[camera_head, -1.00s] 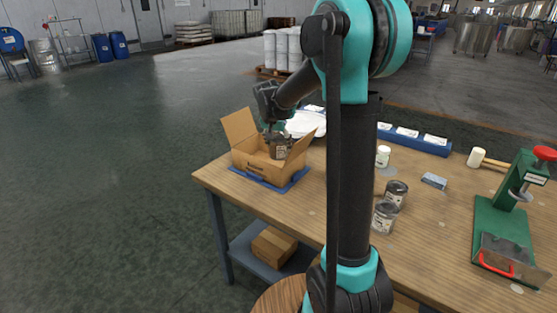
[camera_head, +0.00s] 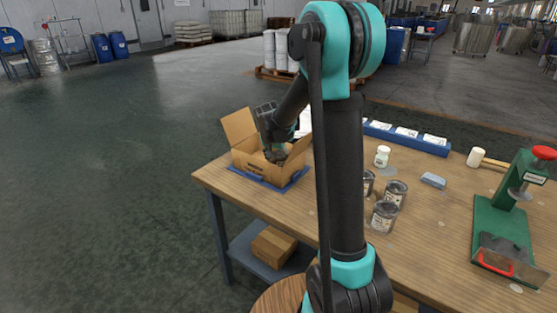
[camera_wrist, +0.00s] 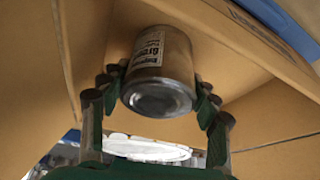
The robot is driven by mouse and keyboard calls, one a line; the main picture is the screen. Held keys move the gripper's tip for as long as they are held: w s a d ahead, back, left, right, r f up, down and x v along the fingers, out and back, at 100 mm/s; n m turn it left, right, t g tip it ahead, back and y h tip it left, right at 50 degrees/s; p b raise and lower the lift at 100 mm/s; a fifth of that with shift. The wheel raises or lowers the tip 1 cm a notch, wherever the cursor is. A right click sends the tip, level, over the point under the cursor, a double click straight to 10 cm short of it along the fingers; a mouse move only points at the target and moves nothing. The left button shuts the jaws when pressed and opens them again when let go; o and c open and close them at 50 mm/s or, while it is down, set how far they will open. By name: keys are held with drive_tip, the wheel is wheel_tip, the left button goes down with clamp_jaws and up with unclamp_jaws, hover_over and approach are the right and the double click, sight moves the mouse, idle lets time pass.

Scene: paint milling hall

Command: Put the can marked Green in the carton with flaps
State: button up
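The can marked Green (camera_wrist: 160,62) is grey metal with a pale label, partly readable as "Gre", in the wrist view. My gripper (camera_wrist: 161,88) has a finger against each side of it, so it appears shut on the can. In the head view my gripper (camera_head: 275,154) reaches down into the carton with flaps (camera_head: 258,171), a brown open box at the table's left corner. The can is hidden there by the carton wall and gripper. In the wrist view cardboard surrounds the can; I cannot tell whether it touches the floor.
Several other cans, including one (camera_head: 383,214) in front, stand right of my arm. A white jar (camera_head: 382,156), a blue block (camera_head: 432,180), a mallet (camera_head: 485,158) and a green press (camera_head: 505,215) stand farther right. The carton sits on a blue mat (camera_head: 289,186).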

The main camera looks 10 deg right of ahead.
drive_tip(key=o, duration=0.4)
drive_tip(key=shift+r, duration=0.1)
drive_tip(key=v, duration=1.2)
drive_tip(key=shift+a, duration=0.1)
